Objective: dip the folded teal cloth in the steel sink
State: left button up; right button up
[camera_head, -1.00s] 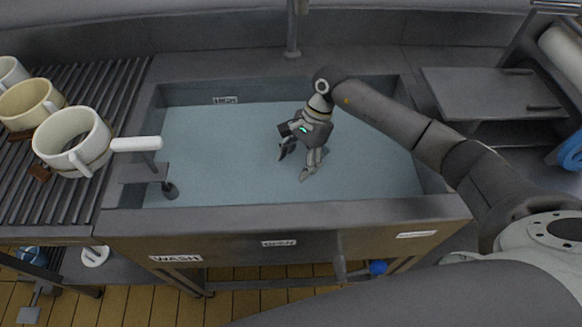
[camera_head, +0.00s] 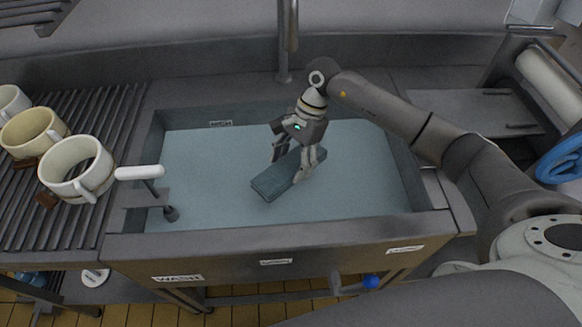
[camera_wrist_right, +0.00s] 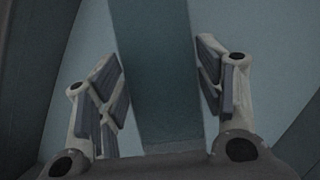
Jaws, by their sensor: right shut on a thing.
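The folded teal cloth (camera_head: 270,184) is a flat, narrow slab over the water in the steel sink (camera_head: 290,232). My right gripper (camera_head: 291,166) is shut on it, with one finger on either side. In the right wrist view the cloth (camera_wrist_right: 155,70) runs between the two fingers of the gripper (camera_wrist_right: 163,85). The cloth is tilted, its free end toward the sink's front left. Whether its underside touches the water is hard to tell. My left gripper is not in view.
Several mugs (camera_head: 75,168) stand on the ribbed drainboard (camera_head: 45,225) left of the sink. A white handle (camera_head: 139,172) juts over the sink's left edge. A faucet post (camera_head: 284,60) stands behind. A grey shelf (camera_head: 465,110) and a blue ring (camera_head: 560,158) are at right.

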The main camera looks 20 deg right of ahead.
aim_at(291, 164)
notch_tip(291, 164, up, 9)
jog(key=p, duration=0.3)
dwell(1.4)
